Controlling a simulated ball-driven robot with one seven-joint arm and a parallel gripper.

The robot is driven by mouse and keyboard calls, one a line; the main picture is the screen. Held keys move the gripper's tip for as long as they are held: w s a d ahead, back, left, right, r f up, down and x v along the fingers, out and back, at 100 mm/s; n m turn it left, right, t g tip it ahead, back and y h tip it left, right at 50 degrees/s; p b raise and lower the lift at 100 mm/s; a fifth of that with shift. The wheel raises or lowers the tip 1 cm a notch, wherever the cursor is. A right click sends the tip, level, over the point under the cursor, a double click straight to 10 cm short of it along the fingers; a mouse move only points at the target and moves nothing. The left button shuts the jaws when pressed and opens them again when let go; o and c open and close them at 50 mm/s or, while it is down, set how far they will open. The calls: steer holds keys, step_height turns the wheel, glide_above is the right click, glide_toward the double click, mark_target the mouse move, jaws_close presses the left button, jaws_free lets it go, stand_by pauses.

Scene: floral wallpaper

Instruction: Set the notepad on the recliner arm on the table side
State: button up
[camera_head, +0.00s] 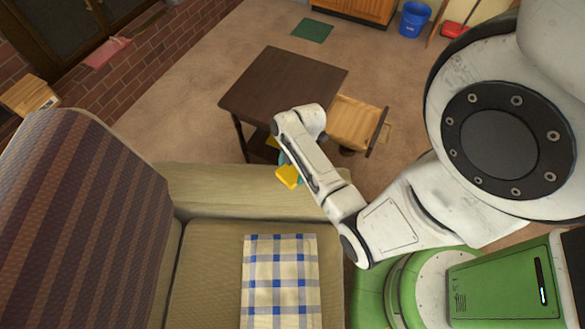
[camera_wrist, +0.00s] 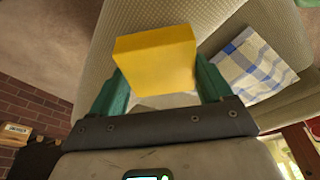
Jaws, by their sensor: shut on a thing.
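The yellow notepad (camera_head: 288,177) is held over the recliner arm (camera_head: 215,190) on the side of the dark table (camera_head: 285,85). I cannot tell whether it touches the arm. In the wrist view the notepad (camera_wrist: 157,60) is a thick yellow block between the green fingers of my gripper (camera_wrist: 160,82), with the ribbed beige upholstery (camera_wrist: 135,18) behind it. My gripper is shut on the notepad. In the head view my gripper (camera_head: 282,160) is mostly hidden behind my wrist.
A blue-and-white checked cloth (camera_head: 281,275) lies on the recliner seat (camera_head: 205,275). The striped backrest (camera_head: 85,200) rises at left. A wooden drawer (camera_head: 355,122) stands open on the table's right side. A blue bucket (camera_head: 414,20) is far off.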

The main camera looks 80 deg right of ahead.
steer(key=shift+f, duration=0.15)
steer(key=o, duration=1)
steer(key=v, duration=1.1)
steer(key=a+r+m+h, duration=0.1)
steer(key=a+m, duration=0.4)
steer(key=a, duration=0.5)
steer(key=a+r+m+h, duration=0.1)
steer(key=a+r+m, duration=0.3)
steer(key=a, duration=0.7)
steer(key=shift+w+m+g+h+p, duration=0.3)
steer(key=shift+w+m+g+p, duration=0.1)
steer(key=shift+m, duration=0.7)
steer(key=shift+r, duration=0.15)
steer(key=shift+c, duration=0.3)
